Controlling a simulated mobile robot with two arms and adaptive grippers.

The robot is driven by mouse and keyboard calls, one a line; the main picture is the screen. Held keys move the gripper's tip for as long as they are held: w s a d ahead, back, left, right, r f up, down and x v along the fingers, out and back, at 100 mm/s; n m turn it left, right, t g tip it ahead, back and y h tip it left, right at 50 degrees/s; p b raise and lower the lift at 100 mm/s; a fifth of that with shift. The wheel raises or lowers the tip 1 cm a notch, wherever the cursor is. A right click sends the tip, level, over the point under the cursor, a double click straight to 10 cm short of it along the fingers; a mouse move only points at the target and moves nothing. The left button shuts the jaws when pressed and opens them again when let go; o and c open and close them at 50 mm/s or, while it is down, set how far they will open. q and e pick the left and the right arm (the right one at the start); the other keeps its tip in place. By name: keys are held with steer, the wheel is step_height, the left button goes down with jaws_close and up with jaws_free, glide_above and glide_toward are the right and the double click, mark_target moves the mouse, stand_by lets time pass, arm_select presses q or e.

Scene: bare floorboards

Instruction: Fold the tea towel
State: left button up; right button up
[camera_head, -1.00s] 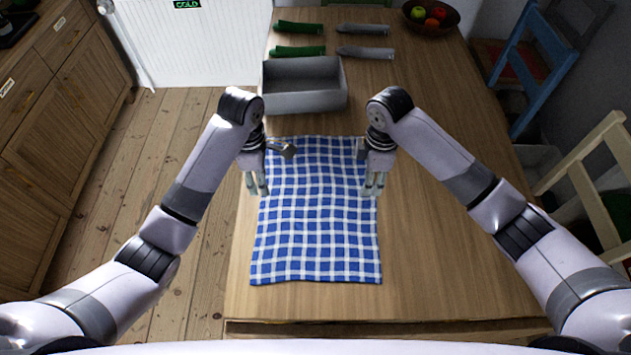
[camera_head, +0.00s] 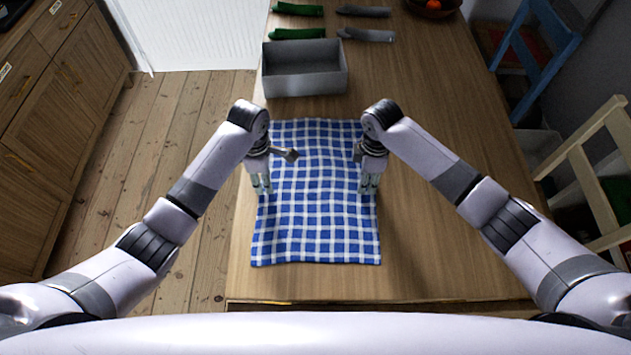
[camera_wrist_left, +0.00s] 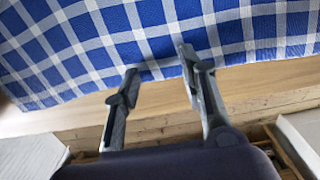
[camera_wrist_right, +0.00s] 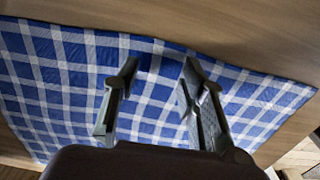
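The tea towel (camera_head: 315,215), in blue and white check, lies spread flat on the table with slight ripples. It also shows in the left wrist view (camera_wrist_left: 110,35) and the right wrist view (camera_wrist_right: 70,80). My left gripper (camera_head: 262,188) is at the towel's left edge; in its wrist view its fingers (camera_wrist_left: 155,75) are apart, with the towel's edge by the tips. My right gripper (camera_head: 370,188) is at the towel's right edge; its fingers (camera_wrist_right: 158,75) are apart over the cloth. I cannot tell whether either gripper touches the cloth.
A grey open box (camera_head: 305,72) stands on the table behind the towel. Green (camera_head: 298,33) and grey (camera_head: 366,34) items lie behind it, with a fruit bowl (camera_head: 432,8) at the far right. The wooden table (camera_head: 440,230) is clear right of the towel. Chairs stand at right.

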arm_select(q)
steer(key=shift+f, duration=0.2)
arm_select(e)
steer(key=shift+f, duration=0.15)
arm_select(q)
steer(key=shift+c, duration=0.4)
arm_select(e)
steer(key=shift+c, duration=0.4)
arm_select(q)
steer(key=c, duration=0.3)
arm_select(e)
steer(key=c, duration=0.3)
arm_select(q)
steer(key=shift+s+f, duration=0.1)
jaws_close()
arm_select(e)
steer(key=shift+f, duration=0.1)
jaws_close()
stand_by(0.6)
